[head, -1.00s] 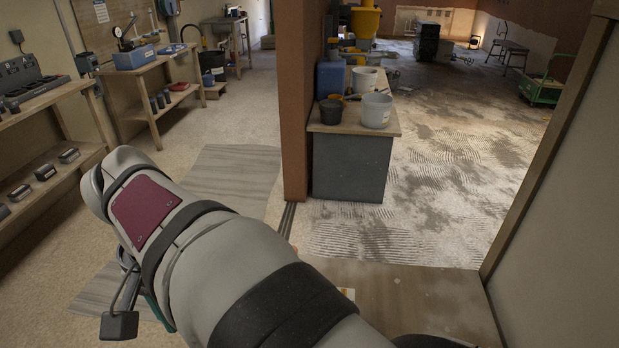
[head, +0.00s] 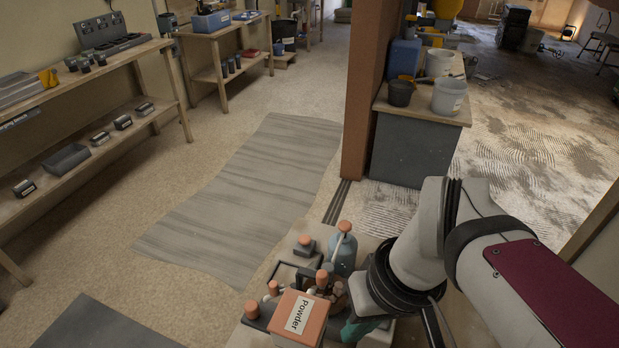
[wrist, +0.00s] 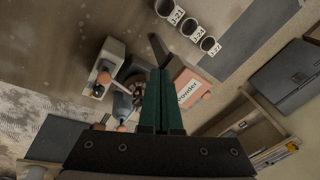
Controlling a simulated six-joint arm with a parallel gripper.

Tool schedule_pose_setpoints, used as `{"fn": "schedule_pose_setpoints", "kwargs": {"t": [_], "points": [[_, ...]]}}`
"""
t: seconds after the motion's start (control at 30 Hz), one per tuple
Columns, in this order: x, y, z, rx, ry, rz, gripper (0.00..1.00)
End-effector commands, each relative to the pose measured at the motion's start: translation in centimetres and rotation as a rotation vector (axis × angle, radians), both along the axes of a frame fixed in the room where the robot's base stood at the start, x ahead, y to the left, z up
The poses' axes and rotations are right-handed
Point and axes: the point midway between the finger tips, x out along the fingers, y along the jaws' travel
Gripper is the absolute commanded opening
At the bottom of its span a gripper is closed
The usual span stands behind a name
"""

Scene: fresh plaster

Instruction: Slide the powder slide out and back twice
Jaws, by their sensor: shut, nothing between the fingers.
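The orange block labelled "Powder" (head: 298,318) sits at the bottom of the head view, among orange-capped parts on a small bench. In the wrist view the Powder block (wrist: 190,88) lies just right of my fingers. My gripper (wrist: 160,72) has its two green fingers together, with nothing between them. In the head view only a green part of my gripper (head: 357,329) shows, right of the Powder block, and the fingertips are hidden. I cannot tell whether the fingers touch the block or how far the slide is out.
A blue bottle with an orange cap (head: 343,250) stands behind the Powder block. Labelled cups (wrist: 190,26) show at the top of the wrist view. A shelf (head: 80,120) runs along the left wall. A grey mat (head: 250,200) lies on open floor.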

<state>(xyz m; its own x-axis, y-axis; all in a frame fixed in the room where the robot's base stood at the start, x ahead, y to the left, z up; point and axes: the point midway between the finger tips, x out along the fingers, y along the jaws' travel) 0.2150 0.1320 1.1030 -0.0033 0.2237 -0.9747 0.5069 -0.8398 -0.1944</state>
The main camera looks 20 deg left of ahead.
Motion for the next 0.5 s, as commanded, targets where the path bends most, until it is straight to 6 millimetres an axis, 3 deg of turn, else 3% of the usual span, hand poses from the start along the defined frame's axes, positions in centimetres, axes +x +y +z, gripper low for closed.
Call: {"fn": "schedule_pose_setpoints", "kwargs": {"t": [0.03,0.1,0.2,0.3,0.5], "points": [[1.4,4.7,1.0,0.027,-0.057,0.3,0.0],[2.1,10.9,2.1,0.068,-0.148,0.689,0.0],[1.5,17.1,2.8,0.114,-0.243,1.054,0.0],[1.0,19.5,2.7,0.134,-0.282,1.192,0.0],[0.8,20.5,-0.4,0.133,-0.282,1.198,0.0]]}}
